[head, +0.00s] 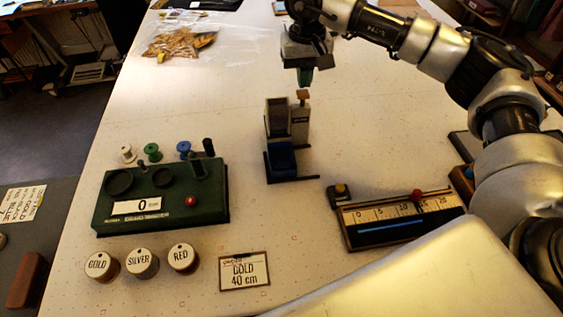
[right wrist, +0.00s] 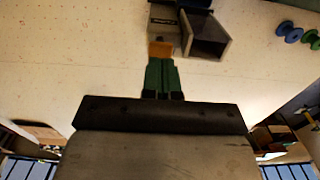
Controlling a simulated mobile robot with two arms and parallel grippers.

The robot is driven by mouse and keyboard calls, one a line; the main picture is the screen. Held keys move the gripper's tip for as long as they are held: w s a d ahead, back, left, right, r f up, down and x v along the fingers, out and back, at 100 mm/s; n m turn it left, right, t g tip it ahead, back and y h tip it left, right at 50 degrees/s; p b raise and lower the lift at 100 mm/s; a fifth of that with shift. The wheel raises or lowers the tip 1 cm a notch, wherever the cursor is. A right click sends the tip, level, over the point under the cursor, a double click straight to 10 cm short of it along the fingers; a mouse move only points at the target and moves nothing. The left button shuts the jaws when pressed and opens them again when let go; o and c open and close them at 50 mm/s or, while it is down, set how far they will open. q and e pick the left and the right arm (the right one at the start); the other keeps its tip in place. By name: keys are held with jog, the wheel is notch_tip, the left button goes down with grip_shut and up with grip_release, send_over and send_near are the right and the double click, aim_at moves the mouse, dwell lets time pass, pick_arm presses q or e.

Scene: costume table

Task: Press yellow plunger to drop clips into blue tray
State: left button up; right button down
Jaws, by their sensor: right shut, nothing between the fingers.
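The clip dispenser (head: 277,118) is a grey upright box in the middle of the table, with an open hopper that also shows in the right wrist view (right wrist: 207,36). Its plunger (head: 302,95) has an orange-yellow cap, seen in the right wrist view (right wrist: 160,49) just beyond my fingertips. The blue tray (head: 282,158) sits at the dispenser's foot; I cannot make out any clips in it. My right gripper (head: 305,76) has green fingers, shut and empty, pointing down above and close to the plunger. Whether they touch is unclear. My left gripper is not in view.
A green device (head: 160,215) with spools behind it stands left. Labelled round lids (head: 141,263) and a GOLD 40 cm card (head: 244,270) lie in front. A plastic bag (head: 185,45) lies behind.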

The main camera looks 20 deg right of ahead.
aim_at(303, 93)
jog(key=shift+f+b, duration=1.3)
jog(key=shift+f, duration=0.6)
jog(key=shift+r, duration=0.2)
jog(key=shift+r+p, duration=1.25)
jog(key=shift+r, duration=0.65)
jog(key=shift+r, duration=0.1)
notch_tip(303, 93, up, 6)
jog(key=p, duration=0.3)
jog(key=shift+p, duration=0.3)
